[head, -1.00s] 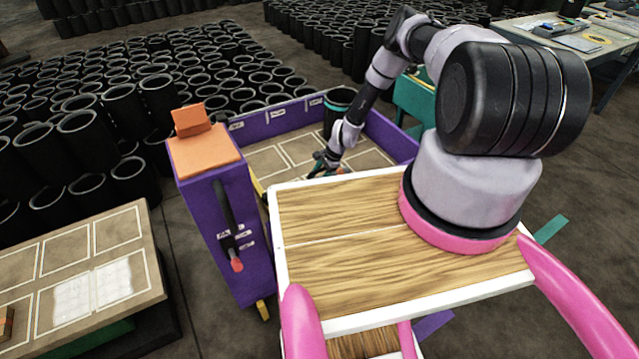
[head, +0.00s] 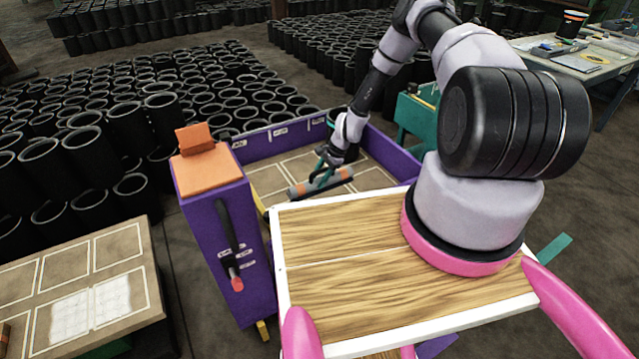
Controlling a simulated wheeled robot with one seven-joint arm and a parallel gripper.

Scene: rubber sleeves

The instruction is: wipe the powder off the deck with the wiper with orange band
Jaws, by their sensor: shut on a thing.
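My gripper (head: 331,165) is shut on a long grey wiper with orange bands (head: 306,187). The wiper is held over the purple-walled cart's tan floor, close behind the near wooden top; I cannot tell whether it touches the floor. White powder lies in two patches, one left (head: 70,316) and one right (head: 112,297), inside outlined boxes on the tan deck (head: 75,266) at the lower left. The gripper and wiper are well to the right of the deck, beyond the purple cabinet.
A purple cabinet with an orange top (head: 207,164) and a black side handle stands between the deck and the wooden top (head: 345,235). The purple cart wall (head: 270,138) surrounds the marked floor. Many black sleeves (head: 85,150) stand behind. A cluttered worktable (head: 600,65) is at upper right.

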